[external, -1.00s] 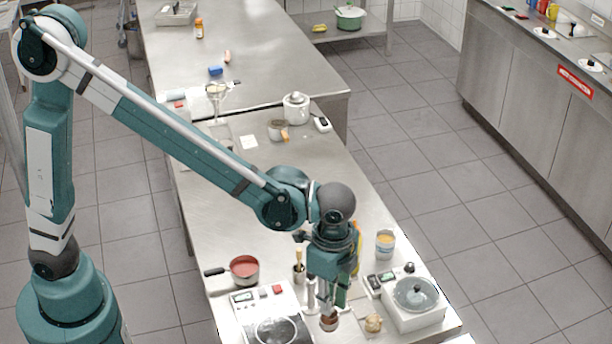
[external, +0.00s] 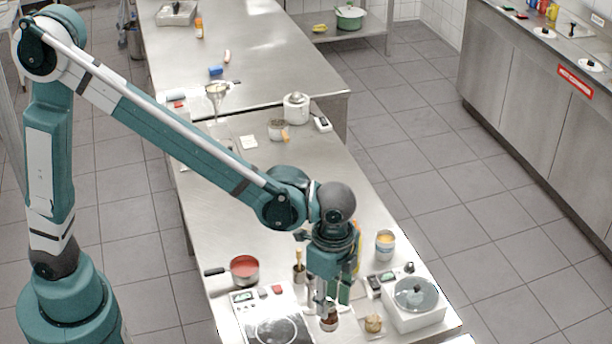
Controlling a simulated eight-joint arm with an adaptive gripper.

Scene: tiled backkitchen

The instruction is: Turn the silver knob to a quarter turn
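My gripper (external: 326,302) points down at the front of the near steel counter, between the hot plate and the white device with the glass-lidded dish. Its fingers are small and partly mixed with things behind them, so I cannot tell whether they are open or shut. A small round pot with brown contents (external: 329,323) sits just below the fingertips; I cannot tell whether they touch. I cannot make out a silver knob; it may be hidden by my gripper or too small to see.
The hot plate (external: 240,311) is left of my gripper and the white device (external: 417,320) is right. The counter's middle (external: 225,205) is mostly clear.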

